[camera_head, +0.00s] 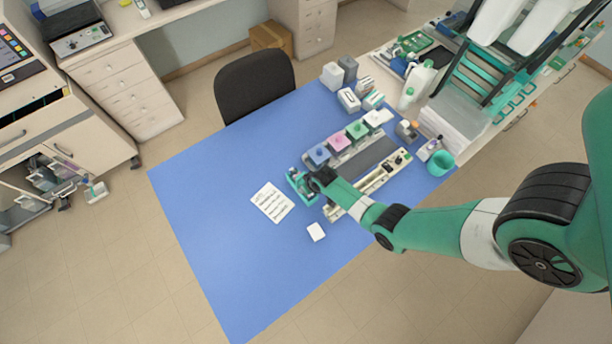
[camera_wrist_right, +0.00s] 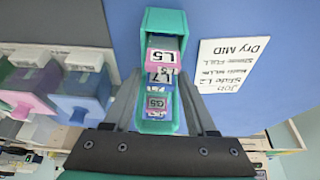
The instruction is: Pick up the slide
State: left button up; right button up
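A green slide holder (camera_wrist_right: 150,22) stands on the blue mat, with several labelled slides in it. In the right wrist view a pink-edged slide marked L5 (camera_wrist_right: 162,57) is at the far end; slides with blue-edged labels (camera_wrist_right: 158,77) sit closer, their marks partly hard to read. My right gripper (camera_wrist_right: 158,88) is open, its fingers apart on either side of the holder; I cannot tell whether they touch it. In the head view the holder (camera_head: 295,180) is beside my right gripper (camera_head: 310,180), which partly hides it. My left gripper is not in view.
A printed card (camera_head: 272,202) naming slide L2 lies left of the holder. Blue, pink and green-topped staining jars (camera_head: 337,141) stand in a row behind it. A white square (camera_head: 316,231) lies in front. The left of the blue mat (camera_head: 215,190) is clear.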

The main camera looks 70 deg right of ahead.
grip_shut()
jog(key=shift+r, duration=0.1)
